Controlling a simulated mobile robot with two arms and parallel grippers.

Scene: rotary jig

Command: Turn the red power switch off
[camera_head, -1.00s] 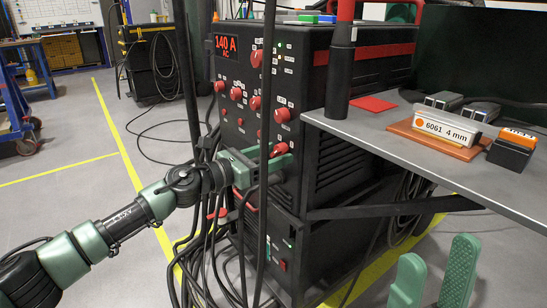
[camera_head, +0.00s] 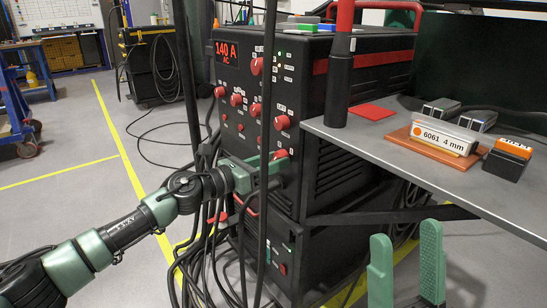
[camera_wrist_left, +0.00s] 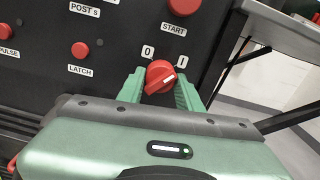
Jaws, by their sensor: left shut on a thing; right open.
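The red power switch (camera_wrist_left: 160,77) is a round knob low on the black front panel, between the marks 0 and I. Its white pointer line slants up to the right, toward the I side. My left gripper (camera_wrist_left: 160,88) is shut on this knob, with one green finger on each side of it. In the head view my left gripper (camera_head: 264,168) reaches the panel from the left, and part of the red switch (camera_head: 281,154) shows at its tips. My right gripper (camera_head: 406,265) is open and empty at the bottom right, below the bench.
A grey bench (camera_head: 380,148) with a labelled box (camera_head: 444,137) juts out right of the machine (camera_head: 330,150). Dark upright cables or posts cross in front of the panel. Other red knobs (camera_head: 282,122) sit above the switch. Loose cables hang below my left arm.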

